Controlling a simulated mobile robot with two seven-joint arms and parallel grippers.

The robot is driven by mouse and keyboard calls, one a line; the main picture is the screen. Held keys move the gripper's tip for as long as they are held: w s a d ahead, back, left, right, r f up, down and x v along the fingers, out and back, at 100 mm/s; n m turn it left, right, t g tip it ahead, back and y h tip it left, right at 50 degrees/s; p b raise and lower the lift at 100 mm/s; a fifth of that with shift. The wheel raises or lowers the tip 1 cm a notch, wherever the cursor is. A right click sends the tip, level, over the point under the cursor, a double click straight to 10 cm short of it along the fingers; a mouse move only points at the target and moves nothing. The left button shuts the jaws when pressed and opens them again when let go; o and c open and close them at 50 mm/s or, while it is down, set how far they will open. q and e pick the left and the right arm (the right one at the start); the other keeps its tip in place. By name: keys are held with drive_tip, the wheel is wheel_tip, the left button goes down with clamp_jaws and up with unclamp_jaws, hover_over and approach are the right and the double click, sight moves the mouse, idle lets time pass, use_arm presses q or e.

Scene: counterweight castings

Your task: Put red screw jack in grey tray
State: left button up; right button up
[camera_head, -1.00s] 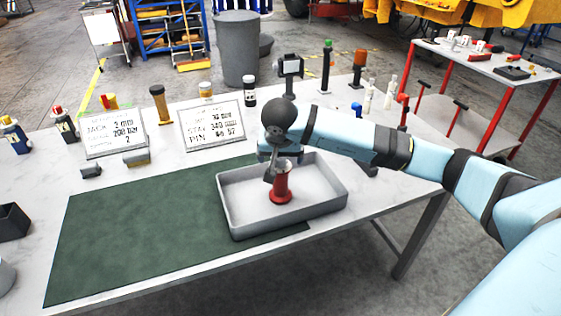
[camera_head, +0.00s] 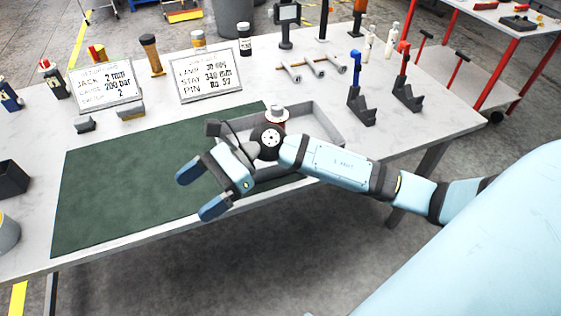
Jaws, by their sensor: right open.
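The red screw jack (camera_head: 276,113) stands upright in the grey tray (camera_head: 328,127). Its pale top and a little red show behind my right wrist, and its lower part is hidden. The tray sits at the right end of the green mat, and my right arm covers much of it. My right gripper (camera_head: 201,190) is open and empty over the green mat, left of the tray and apart from the jack. My left gripper is not in view.
The green mat (camera_head: 110,190) is bare at the left. Two sign boards (camera_head: 206,75) stand behind it, with small grey blocks (camera_head: 130,111) nearby. Blue-topped and red-topped stands (camera_head: 407,90) and metal rods (camera_head: 312,66) are at the back right.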

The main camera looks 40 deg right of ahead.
drive_tip(key=d+f+m+t+h, duration=0.3)
drive_tip(key=m+t, duration=0.6)
drive_tip(key=m, duration=0.8)
drive_tip(key=d+f+m+t+h, duration=0.15)
drive_tip(key=f+m+t, duration=0.25)
drive_tip(key=m+t, duration=0.9)
drive_tip(key=s+d+f+m+g+h, duration=0.2)
drive_tip(key=s+f+m+g+h, duration=0.2)
drive_tip(key=f+m, duration=0.5)
drive_tip(key=s+d+f+m+g+h, duration=0.3)
drive_tip(key=s+f+m+g, duration=0.3)
drive_tip(key=s+f+m, duration=0.2)
wheel_tip(320, 180, down, 3)
drive_tip(key=m+h, duration=0.1)
drive_tip(key=m, duration=0.3)
drive_tip(key=shift+d+r+m+g, duration=0.2)
drive_tip(key=shift+d+m+g, duration=0.1)
drive_tip(key=shift+m+g, duration=0.1)
